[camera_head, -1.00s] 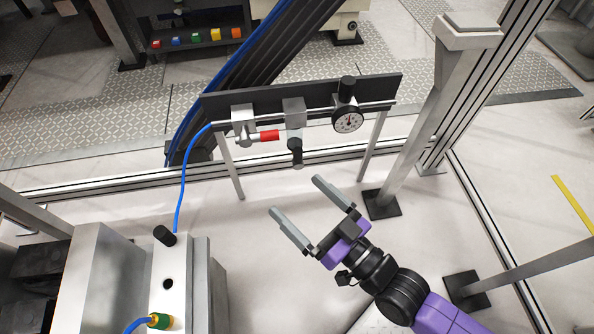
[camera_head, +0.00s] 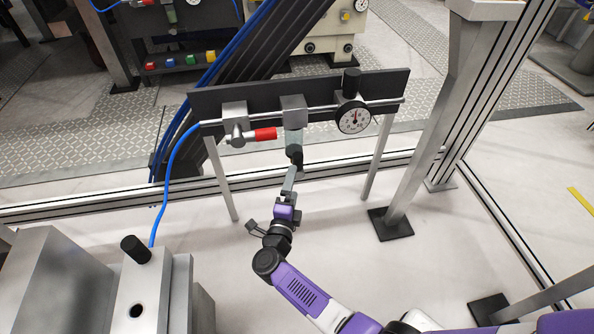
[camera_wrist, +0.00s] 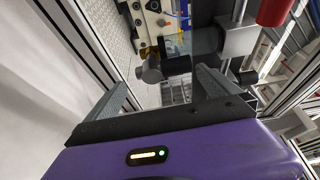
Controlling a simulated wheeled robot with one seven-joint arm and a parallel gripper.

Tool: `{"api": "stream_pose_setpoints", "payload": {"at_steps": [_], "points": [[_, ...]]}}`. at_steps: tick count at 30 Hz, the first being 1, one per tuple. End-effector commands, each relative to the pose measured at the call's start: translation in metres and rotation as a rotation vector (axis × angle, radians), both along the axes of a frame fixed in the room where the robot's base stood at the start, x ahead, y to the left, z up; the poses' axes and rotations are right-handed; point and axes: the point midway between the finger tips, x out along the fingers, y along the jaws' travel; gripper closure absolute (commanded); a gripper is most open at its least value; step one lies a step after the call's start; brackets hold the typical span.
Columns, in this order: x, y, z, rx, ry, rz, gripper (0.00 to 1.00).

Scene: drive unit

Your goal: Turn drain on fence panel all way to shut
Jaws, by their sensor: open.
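The fence panel (camera_head: 240,97) is a dark board on two legs with a pipe run on its front. The black drain (camera_head: 296,157) is at the bowl's lower end. My gripper (camera_head: 290,175) is just below it, pointing up at it, with its fingers seen nearly edge-on. In the wrist view, my open gripper (camera_wrist: 160,86) has a finger on each side of the drain's rounded end (camera_wrist: 151,70). I cannot tell whether either finger touches it. How far the drain is turned is not clear.
A red-handled valve (camera_head: 264,134) is left of the bowl, and a round gauge (camera_head: 354,118) with a black knob is to the right. A blue hose (camera_head: 166,185) hangs at left. A metal post (camera_head: 425,135) stands at right. The floor below the panel is clear.

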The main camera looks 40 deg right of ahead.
Motion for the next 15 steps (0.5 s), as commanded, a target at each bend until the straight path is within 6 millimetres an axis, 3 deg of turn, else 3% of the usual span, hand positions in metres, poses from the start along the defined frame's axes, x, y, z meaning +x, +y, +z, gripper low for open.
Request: {"api": "stream_pose_setpoints", "payload": {"at_steps": [15], "points": [[0.033,-0.054,0.001,0.005,-0.023,-0.014,0.00]]}}
